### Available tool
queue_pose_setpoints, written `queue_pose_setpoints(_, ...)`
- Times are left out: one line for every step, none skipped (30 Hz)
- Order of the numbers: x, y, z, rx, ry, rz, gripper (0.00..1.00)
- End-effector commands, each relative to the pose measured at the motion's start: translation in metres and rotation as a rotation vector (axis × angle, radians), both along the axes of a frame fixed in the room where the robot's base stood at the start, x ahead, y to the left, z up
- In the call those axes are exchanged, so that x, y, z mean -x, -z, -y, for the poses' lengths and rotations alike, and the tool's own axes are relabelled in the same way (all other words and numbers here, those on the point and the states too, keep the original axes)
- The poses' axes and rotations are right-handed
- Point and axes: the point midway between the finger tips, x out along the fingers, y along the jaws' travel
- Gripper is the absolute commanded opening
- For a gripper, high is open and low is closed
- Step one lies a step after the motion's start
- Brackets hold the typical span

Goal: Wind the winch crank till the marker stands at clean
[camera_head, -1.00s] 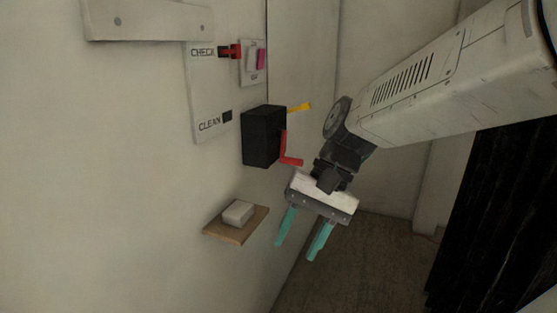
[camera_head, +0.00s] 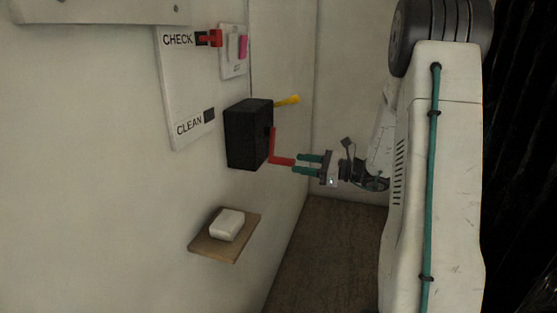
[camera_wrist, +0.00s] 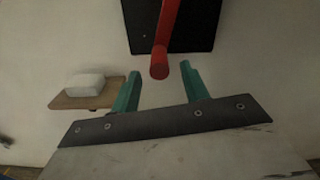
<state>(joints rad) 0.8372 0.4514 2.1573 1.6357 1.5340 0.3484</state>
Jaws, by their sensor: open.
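The black winch box (camera_head: 247,135) is on the wall, with a red crank (camera_head: 273,147) on its right side. The crank's arm hangs down and its handle sticks out toward my gripper. In the wrist view the handle's end (camera_wrist: 159,71) shows between and just beyond the fingertips (camera_wrist: 161,76). I cannot tell whether they touch it.
A yellow lever (camera_head: 287,100) sticks out from the box's top right. A small wooden shelf (camera_head: 205,247) with a white block (camera_head: 227,225) is below. A white wall plate with a pink part (camera_head: 243,46) is above.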

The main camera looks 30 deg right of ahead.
Motion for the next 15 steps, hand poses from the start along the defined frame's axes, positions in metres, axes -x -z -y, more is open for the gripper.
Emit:
queue_pose_setpoints(-0.006, 0.0, -0.006, 0.0, -0.004, 0.0, 0.45)
queue_pose_setpoints(-0.01, 0.0, -0.009, 0.0, -0.004, 0.0, 0.45)
queue_pose_setpoints(-0.015, 0.0, -0.014, 0.0, -0.006, 0.0, 0.45)
queue_pose_setpoints(-0.02, 0.0, -0.017, 0.001, -0.006, 0.001, 0.45)
queue_pose_setpoints(-0.024, 0.0, -0.02, 0.001, -0.005, 0.001, 0.45)
queue_pose_setpoints(-0.029, 0.0, -0.024, 0.001, -0.006, 0.0, 0.45)
queue_pose_setpoints(-0.032, 0.0, -0.027, 0.001, -0.006, 0.0, 0.45)
queue_pose_setpoints(-0.036, 0.0, -0.03, 0.001, -0.006, 0.001, 0.45)
queue_pose_setpoints(-0.04, 0.0, -0.033, 0.001, -0.006, 0.001, 0.45)
queue_pose_setpoints(-0.043, 0.0, -0.035, 0.001, -0.006, 0.0, 0.45)
queue_pose_setpoints(-0.045, 0.0, -0.037, 0.001, -0.005, 0.0, 0.45)
queue_pose_setpoints(-0.048, 0.0, -0.039, 0.001, -0.005, 0.0, 0.45)
queue_pose_setpoints(-0.05, 0.0, -0.04, 0.001, -0.004, 0.0, 0.45)
queue_pose_setpoints(-0.051, 0.0, -0.041, 0.001, -0.004, 0.0, 0.45)
queue_pose_setpoints(-0.052, 0.0, -0.042, 0.001, -0.004, 0.0, 0.45)
